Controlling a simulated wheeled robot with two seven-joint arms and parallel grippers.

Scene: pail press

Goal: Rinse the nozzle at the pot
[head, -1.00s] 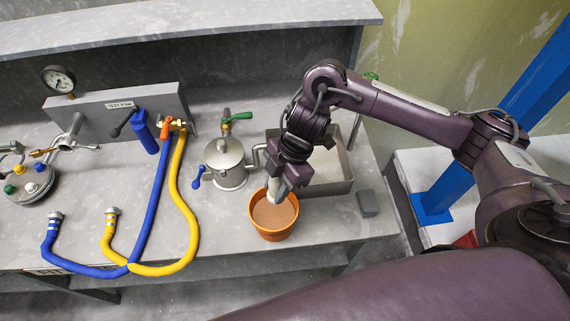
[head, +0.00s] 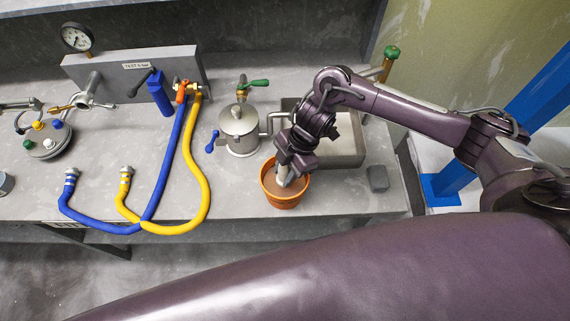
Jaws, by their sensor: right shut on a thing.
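An orange pot (head: 285,200) with brownish contents stands near the front edge of the bench. My right gripper (head: 288,178) points down into the mouth of the pot. It is shut on a pale grey piece, likely the nozzle (head: 284,180), whose lower end is at or in the brown contents; I cannot tell how deep. The fingers and the wrist hide most of the piece. My left gripper is not in view.
A metal canister (head: 239,130) with a blue handle and a green-levered valve stands left of the pot. A metal sink (head: 340,147) lies behind it. A grey block (head: 378,178) is to the right. Blue (head: 168,170) and yellow (head: 200,190) hoses lie left.

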